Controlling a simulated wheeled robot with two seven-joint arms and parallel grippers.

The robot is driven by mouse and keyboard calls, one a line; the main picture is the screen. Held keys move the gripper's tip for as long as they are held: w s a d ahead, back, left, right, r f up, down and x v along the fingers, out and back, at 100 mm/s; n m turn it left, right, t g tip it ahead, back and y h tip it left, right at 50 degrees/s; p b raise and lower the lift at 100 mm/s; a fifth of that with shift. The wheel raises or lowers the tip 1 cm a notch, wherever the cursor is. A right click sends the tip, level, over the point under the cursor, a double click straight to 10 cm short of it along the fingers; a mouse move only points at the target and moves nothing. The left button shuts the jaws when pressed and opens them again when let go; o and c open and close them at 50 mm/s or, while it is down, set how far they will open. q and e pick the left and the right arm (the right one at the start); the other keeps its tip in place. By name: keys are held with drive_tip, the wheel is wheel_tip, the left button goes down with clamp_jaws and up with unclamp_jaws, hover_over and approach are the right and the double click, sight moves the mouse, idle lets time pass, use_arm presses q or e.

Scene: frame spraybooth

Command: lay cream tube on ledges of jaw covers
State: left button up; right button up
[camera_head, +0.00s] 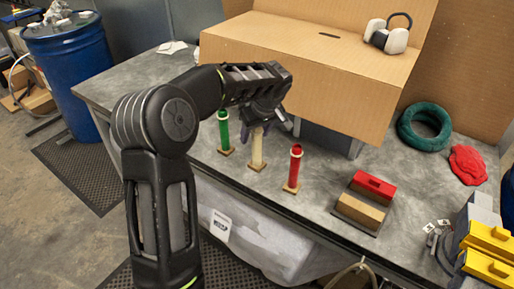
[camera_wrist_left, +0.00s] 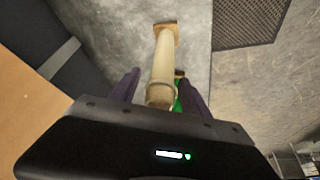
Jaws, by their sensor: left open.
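The cream tube (camera_head: 257,152) stands upright on a small square wooden base on the grey bench, between a green and a red tube. My left gripper (camera_head: 264,121) is open, at the tube's top end. In the left wrist view the cream tube (camera_wrist_left: 162,62) runs between the two purple fingers of the gripper (camera_wrist_left: 161,88); a firm touch cannot be made out. Two yellow pieces at the right edge, an upper one (camera_head: 490,238) and a lower one (camera_head: 487,267), look like the jaw covers; they are partly cut off by the frame. My right gripper is not in view.
The green tube (camera_head: 223,133) and red tube (camera_head: 294,168) stand close on either side. A red block (camera_head: 373,186) and a tan block (camera_head: 360,212) lie to the right. A large cardboard box (camera_head: 300,75) rises behind. Bench surface around the blocks is mostly clear.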

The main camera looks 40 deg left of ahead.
use_arm(q)
drive_tip(key=shift+c, duration=0.2)
clamp_jaws()
idle(0.6)
